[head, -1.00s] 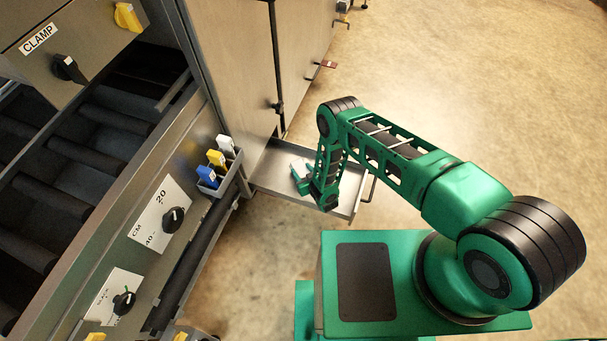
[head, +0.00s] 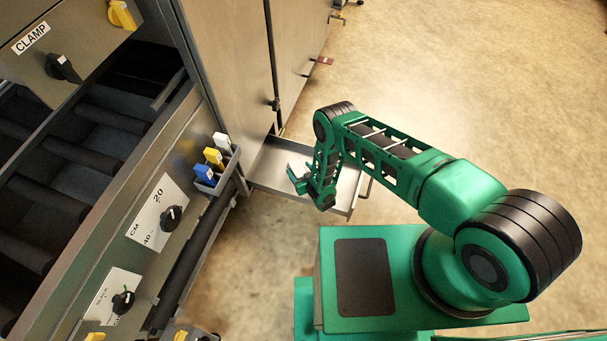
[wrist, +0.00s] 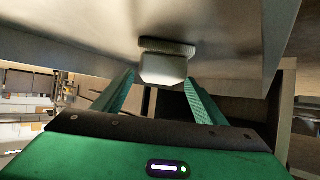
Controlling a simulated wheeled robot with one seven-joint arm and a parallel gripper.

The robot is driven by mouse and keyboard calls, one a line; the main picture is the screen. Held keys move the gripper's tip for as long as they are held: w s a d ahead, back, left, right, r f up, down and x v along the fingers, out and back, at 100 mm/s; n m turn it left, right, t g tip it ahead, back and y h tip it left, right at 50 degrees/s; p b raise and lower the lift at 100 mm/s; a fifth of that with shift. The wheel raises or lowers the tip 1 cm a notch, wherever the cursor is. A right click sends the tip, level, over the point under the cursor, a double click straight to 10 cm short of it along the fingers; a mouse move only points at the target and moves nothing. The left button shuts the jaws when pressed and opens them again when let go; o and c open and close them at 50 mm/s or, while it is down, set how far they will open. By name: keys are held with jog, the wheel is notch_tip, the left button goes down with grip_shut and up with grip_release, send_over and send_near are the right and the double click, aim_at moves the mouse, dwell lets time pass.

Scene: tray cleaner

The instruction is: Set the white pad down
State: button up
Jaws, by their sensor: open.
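The white pad (wrist: 163,69), a pale block with a greyer layer along its far side, is between the two green fingers of my gripper (wrist: 160,80) in the wrist view. The fingers are apart, with a gap visible on each side of the pad. It seems to touch the metal surface behind it, but its contact edge is hard to make out. In the head view my gripper (head: 297,180) is low over the shallow metal tray (head: 272,160), with a small whitish patch at its fingers; my arm hides part of the tray.
A holder (head: 228,172) with white, yellow and blue handled items hangs on the machine's side, left of the tray. Tall metal cabinet doors (head: 235,70) stand behind the tray. The floor (head: 460,90) to the right is clear.

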jog(key=v, duration=1.2)
